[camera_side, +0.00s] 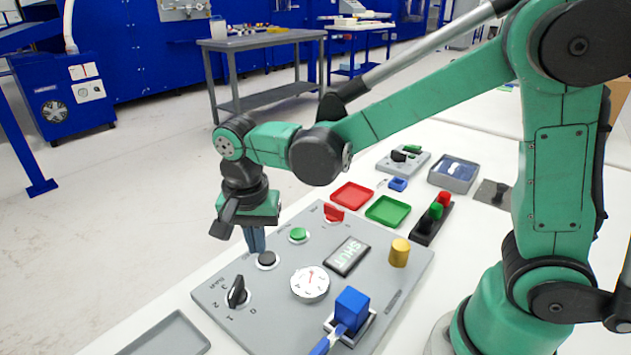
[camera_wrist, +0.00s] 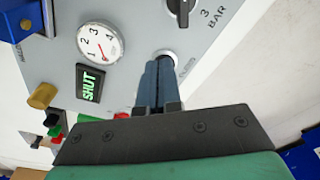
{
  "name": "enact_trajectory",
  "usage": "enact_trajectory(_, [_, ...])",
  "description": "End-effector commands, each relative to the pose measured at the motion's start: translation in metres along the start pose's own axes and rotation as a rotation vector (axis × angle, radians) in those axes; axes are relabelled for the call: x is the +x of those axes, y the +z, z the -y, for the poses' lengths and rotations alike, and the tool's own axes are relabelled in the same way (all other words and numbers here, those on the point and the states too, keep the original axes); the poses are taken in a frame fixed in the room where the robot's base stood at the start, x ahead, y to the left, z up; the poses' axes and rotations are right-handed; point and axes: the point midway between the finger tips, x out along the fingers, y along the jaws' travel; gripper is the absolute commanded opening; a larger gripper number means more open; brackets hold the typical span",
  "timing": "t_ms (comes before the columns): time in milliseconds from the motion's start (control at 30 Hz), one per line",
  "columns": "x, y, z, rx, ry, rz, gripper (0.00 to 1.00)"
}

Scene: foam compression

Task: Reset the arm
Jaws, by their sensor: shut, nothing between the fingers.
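My gripper (camera_side: 257,249) points down over the grey control panel (camera_side: 225,292), with its blue-grey fingers together and nothing between them. Its tips are right at the black button (camera_side: 267,259); I cannot tell whether they touch it. In the wrist view the closed fingers (camera_wrist: 161,60) cover most of that button, leaving part of its pale ring in sight. My arm is bent forward over the panel.
The panel carries a green button (camera_side: 298,233), a red switch (camera_side: 333,212), a black dial (camera_side: 237,291), a gauge (camera_side: 310,283), a SHUT display (camera_side: 347,256), a yellow cylinder (camera_side: 399,253) and a blue block (camera_side: 351,307). Red (camera_side: 352,195) and green (camera_side: 388,210) trays lie behind.

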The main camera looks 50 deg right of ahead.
Motion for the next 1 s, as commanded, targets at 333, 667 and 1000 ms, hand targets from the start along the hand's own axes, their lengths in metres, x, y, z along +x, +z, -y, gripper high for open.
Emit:
enact_trajectory(333, [-0.007,0.000,0.000,-0.001,0.000,0.000,0.00])
enact_trajectory(667, [-0.025,-0.010,-0.020,-0.168,-0.099,-0.033,0.00])
enact_trajectory(1000, [-0.050,-0.027,-0.078,-0.697,-0.320,-0.315,0.00])
